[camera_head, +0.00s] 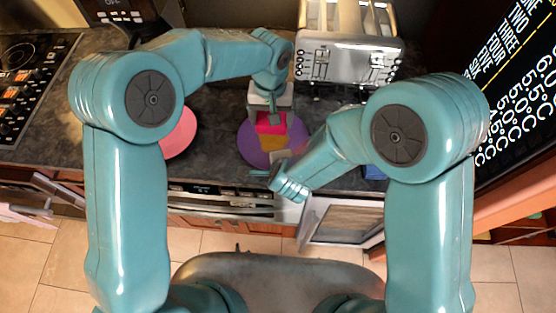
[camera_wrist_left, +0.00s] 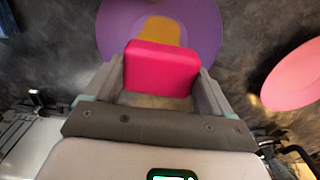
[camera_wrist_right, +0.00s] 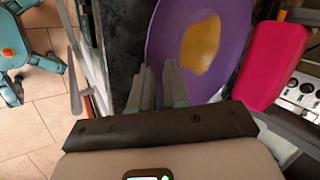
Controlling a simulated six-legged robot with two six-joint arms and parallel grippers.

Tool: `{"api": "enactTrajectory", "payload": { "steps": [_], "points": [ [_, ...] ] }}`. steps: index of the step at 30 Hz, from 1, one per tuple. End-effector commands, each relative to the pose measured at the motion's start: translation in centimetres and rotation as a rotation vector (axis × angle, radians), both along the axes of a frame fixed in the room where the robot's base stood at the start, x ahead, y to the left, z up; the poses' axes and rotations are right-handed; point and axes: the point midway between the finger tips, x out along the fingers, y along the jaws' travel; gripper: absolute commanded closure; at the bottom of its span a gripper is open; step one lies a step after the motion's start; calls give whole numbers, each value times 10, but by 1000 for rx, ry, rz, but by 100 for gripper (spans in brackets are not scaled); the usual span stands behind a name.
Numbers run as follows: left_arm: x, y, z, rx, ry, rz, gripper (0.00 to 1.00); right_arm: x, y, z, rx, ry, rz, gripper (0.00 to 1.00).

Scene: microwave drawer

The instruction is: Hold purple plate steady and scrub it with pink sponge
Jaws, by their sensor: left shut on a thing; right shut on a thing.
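The purple plate (camera_head: 248,145) is on the dark counter, with a yellow-brown patch on its face. It also shows in the left wrist view (camera_wrist_left: 205,25) and the right wrist view (camera_wrist_right: 235,30). My left gripper (camera_head: 270,116) is shut on the pink sponge (camera_head: 272,128), which is over the plate's far part, beside the patch. The sponge fills the jaws in the left wrist view (camera_wrist_left: 160,68). My right gripper (camera_head: 266,174) is shut on the plate's near rim; its fingers (camera_wrist_right: 160,85) meet the rim in the right wrist view. I cannot tell whether the sponge touches the plate.
A pink plate (camera_head: 179,134) lies left of the purple plate, partly behind my left arm. A silver toaster (camera_head: 348,45) stands at the back right. A stove (camera_head: 30,65) is at the far left. An open door (camera_head: 343,222) is below the counter.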

Motion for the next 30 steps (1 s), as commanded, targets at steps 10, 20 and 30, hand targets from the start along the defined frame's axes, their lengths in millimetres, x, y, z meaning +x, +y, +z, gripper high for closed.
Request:
{"api": "enactTrajectory", "payload": {
  "steps": [10, 20, 30],
  "points": [
    [1, -2, -3, 1, 1, 0, 89, 0, 0, 0, 0, 2, -2, 100],
    [1, -2, -25, 0, 1, 1, 89, 0, -1, 0, 0, 2, -2, 100],
    [1, -1, -48, 2, 2, 0, 89, 0, 0, -1, 0, 2, -3, 100]
  ]
}}
